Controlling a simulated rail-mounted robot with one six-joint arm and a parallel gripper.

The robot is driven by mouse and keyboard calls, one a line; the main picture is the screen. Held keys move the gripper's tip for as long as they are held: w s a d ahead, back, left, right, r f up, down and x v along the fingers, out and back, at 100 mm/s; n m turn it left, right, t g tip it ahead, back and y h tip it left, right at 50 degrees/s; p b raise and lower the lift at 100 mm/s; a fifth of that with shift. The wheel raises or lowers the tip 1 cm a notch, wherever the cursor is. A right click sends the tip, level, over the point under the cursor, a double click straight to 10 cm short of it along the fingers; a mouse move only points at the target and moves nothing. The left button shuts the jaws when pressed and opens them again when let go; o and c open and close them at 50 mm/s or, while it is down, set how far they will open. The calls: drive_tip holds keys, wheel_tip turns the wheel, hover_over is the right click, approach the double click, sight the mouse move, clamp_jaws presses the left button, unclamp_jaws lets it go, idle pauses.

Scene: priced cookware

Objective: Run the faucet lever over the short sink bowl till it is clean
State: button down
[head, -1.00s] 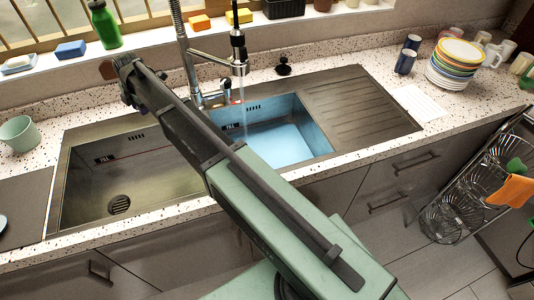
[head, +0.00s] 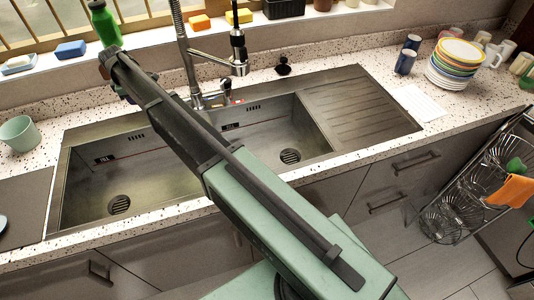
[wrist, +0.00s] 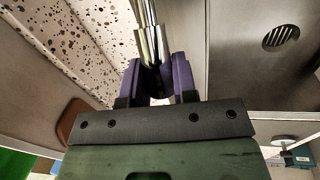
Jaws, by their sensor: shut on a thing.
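The larger left bowl (head: 120,175) is empty. A green bottle (head: 105,25) and sponges (head: 200,22) stand on the sill. A pale green mug (head: 18,133) is at the left; stacked plates (head: 458,65) and blue cups (head: 405,60) are at the right. The ribbed drainboard (head: 360,108) is clear.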

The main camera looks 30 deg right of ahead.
drive_tip(key=c, duration=0.7)
unclamp_jaws()
drive_tip(key=shift+o, duration=0.2)
wheel_tip(320, 180, up, 7)
drive_tip(key=s+p, duration=0.1)
drive_tip(key=p, duration=0.6)
drive_tip(key=shift+s+a, duration=0.15)
drive_tip(key=shift+a, duration=0.05)
drive_tip(key=shift+f, duration=0.1)
